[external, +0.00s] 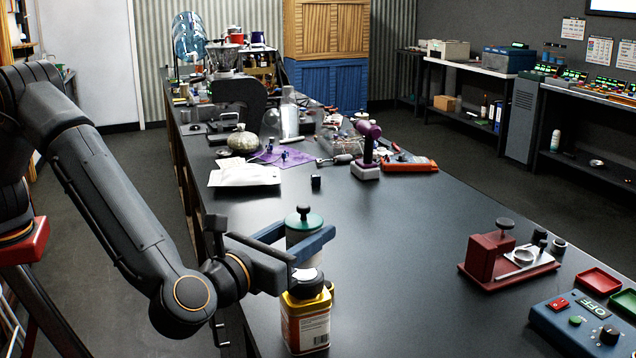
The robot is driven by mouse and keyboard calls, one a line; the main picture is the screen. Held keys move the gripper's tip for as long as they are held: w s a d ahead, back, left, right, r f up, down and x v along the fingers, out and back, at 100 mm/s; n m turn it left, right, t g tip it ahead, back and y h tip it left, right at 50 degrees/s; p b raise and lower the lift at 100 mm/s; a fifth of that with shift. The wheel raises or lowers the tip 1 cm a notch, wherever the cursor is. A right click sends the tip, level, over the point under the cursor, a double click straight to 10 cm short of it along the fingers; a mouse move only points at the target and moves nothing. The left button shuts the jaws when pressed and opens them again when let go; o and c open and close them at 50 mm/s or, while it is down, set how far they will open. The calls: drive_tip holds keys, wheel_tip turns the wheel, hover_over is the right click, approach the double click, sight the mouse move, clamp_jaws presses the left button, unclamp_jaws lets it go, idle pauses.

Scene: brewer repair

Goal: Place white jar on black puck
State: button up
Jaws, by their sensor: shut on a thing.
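The white jar (304,232) has a green lid with a black knob and stands upright between the blue fingers of my gripper (308,231). My gripper is shut on it near the table's left edge. The near finger hides the middle of the jar. Just below and in front of it is a yellow and red canister (306,326) with a dark top. I cannot tell whether the jar touches anything beneath it. A small black block (316,183) stands farther back on the table. I cannot tell for sure which black thing is the puck.
The dark table (420,245) is clear in the middle. A red device (489,257) and a blue control box (588,325) are on the right. A white packet (245,174), a purple-headed tool (367,150), an orange item (409,165) and glassware clutter the far part.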

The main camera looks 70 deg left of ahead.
drive_tip(key=shift+f, duration=1.15)
drive_tip(key=shift+f, duration=0.15)
drive_tip(key=o, duration=1.2)
drive_tip(key=shift+s+d, duration=0.15)
drive_tip(key=shift+s, duration=0.05)
drive_tip(key=b+v, duration=0.3)
drive_tip(key=v, duration=0.8)
drive_tip(key=shift+s, duration=0.3)
